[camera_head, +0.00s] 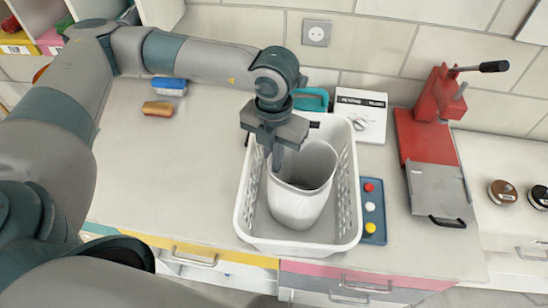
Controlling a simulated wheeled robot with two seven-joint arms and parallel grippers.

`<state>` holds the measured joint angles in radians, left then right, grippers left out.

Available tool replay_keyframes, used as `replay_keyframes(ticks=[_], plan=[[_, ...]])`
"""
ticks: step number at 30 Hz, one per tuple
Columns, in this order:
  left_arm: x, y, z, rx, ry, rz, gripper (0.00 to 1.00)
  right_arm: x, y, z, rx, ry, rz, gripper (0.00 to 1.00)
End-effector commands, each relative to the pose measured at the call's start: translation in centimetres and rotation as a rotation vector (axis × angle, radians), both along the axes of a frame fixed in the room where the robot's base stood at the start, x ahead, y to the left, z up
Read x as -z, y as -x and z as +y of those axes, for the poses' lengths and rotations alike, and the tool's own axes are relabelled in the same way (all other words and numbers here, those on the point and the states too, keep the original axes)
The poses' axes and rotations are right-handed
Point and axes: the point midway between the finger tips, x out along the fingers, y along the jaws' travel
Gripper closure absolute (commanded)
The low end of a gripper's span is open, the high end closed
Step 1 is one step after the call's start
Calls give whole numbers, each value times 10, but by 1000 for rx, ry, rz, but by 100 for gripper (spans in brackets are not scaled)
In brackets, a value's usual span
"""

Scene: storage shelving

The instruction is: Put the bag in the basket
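A white, open-topped bag (299,203) is inside the white plastic basket (246,213) on the counter. The bag leans a little, and its lower end is low in the basket. My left gripper (277,160) points down over the back left of the basket. Its fingers are close together at the bag's back left rim and look shut on it. The gripper hides that part of the rim. Whether the bag's base rests on the basket floor is hard to tell. My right gripper is not in view.
A red press with a grey plate (438,190) stands to the right. A panel with coloured buttons (372,210) is beside the basket. A white box (361,115) and a teal item (313,99) are behind it. Blue (169,85) and orange (158,108) blocks lie left. The counter's left is mostly clear.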

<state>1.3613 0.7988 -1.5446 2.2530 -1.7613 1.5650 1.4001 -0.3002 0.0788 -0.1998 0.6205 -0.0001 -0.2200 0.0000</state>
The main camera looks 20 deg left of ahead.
Motion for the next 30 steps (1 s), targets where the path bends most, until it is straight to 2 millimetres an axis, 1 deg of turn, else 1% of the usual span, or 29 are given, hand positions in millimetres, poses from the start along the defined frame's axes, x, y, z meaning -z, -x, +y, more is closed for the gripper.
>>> replay_keyframes(ticks=[6, 8, 9, 19, 24, 25, 28, 30], plan=[[4, 0, 0, 0, 0, -1, 100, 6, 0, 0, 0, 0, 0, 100], [2, 0, 0, 0, 0, 0, 87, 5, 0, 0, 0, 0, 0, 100], [2, 0, 0, 0, 0, 0, 78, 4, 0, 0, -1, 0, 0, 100], [2, 0, 0, 0, 0, 0, 78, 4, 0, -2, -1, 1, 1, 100], [-2, 0, 0, 0, 0, 0, 78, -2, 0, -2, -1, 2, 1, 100], [-3, 0, 0, 0, 0, -1, 78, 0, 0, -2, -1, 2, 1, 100], [-11, -1, 0, 0, 0, -2, 78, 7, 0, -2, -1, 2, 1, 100], [-21, -1, 0, 0, 1, -4, 78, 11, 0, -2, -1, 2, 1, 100]])
